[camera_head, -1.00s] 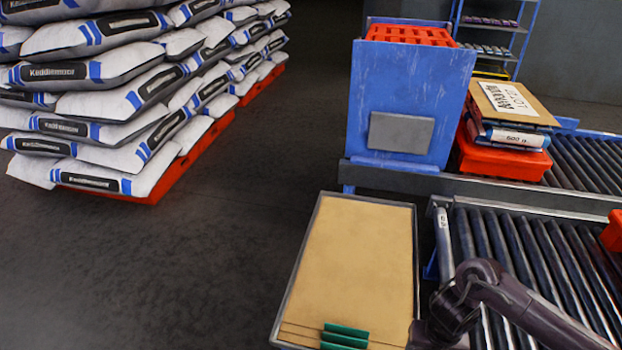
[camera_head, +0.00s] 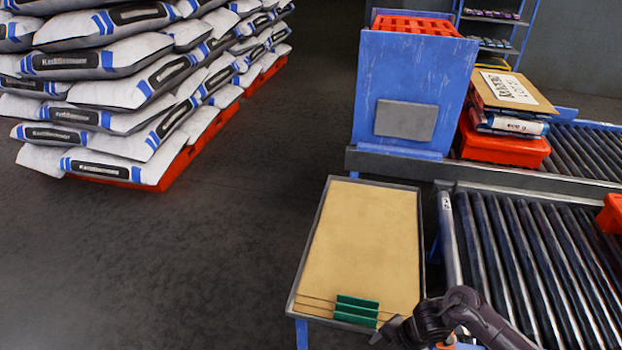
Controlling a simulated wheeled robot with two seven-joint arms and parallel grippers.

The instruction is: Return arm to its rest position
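My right arm comes in from the bottom right, dark and bent, over the near end of the front roller conveyor. Its dark end, where my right gripper (camera_head: 388,332) seems to be, sits at the near right corner of the table with cardboard sheets. It is small and partly cut off by the frame, so I cannot tell its finger opening. I see nothing held in it. My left arm and gripper are not in view.
The table (camera_head: 306,248) carries cardboard sheets (camera_head: 365,240) and green strips (camera_head: 357,309). Rollers (camera_head: 520,250) lie right of it. A blue box-like stand (camera_head: 412,80) and a red crate (camera_head: 503,147) with stacked goods stand behind. Stacked sacks (camera_head: 110,90) fill the left; floor between is clear.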

